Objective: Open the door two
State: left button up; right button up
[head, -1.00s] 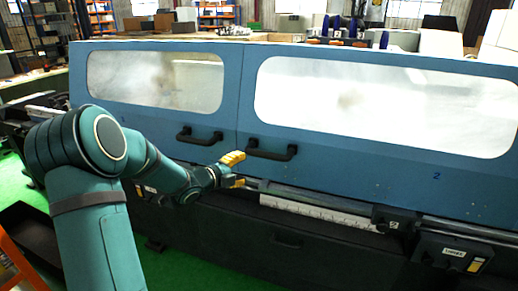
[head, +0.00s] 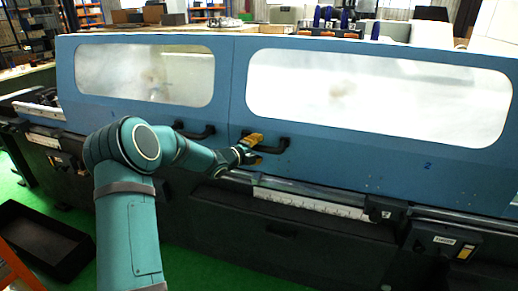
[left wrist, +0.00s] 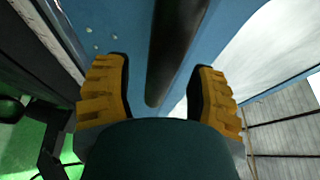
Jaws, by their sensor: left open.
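Door two is the right blue door (head: 360,155), marked with a 2 and fitted with a large window; it looks closed against the left door. Its black handle (head: 277,147) is near its left edge. My left gripper (head: 254,144) is at the left end of this handle, with yellow fingers apart. In the left wrist view the open fingers (left wrist: 158,95) stand one on each side of the black handle bar (left wrist: 175,50), with gaps visible. My right gripper is not in view.
The left door (head: 140,110) has its own window and a black handle (head: 195,132). A rail with a white scale (head: 310,205) runs below the doors. A small control box (head: 440,242) is at the lower right. A dark open tray (head: 45,240) lies on the green floor.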

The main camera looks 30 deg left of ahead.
pick_arm(q)
jog(key=shift+w+d+f, duration=0.1)
jog(key=shift+w, duration=0.4)
jog(key=shift+s, duration=0.1)
grip_shut()
